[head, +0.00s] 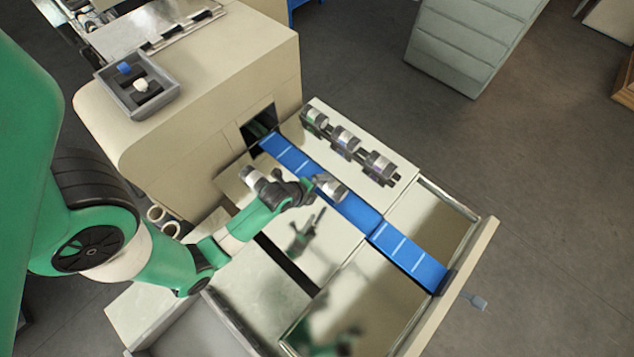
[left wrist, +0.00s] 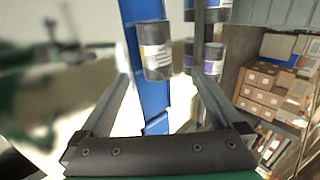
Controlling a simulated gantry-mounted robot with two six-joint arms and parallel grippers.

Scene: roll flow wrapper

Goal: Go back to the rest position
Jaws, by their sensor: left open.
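My left gripper (head: 312,186) hangs over the middle of the machine's infeed, near the blue belt (head: 405,252). A small dark-and-white cylinder (head: 330,187) shows right at its tip, over the belt. In the left wrist view my left gripper (left wrist: 163,85) has its two fingers spread wide. A dark-topped cylinder with a pale label (left wrist: 155,50) shows between them, near the blue belt; whether the fingers touch it I cannot tell. My right gripper is in neither view.
The beige machine housing (head: 215,75) rises behind, with a grey tray (head: 138,88) on top. A raised edge (head: 460,275) bounds the front right. Stacked boxes (left wrist: 270,85) show in the left wrist view.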

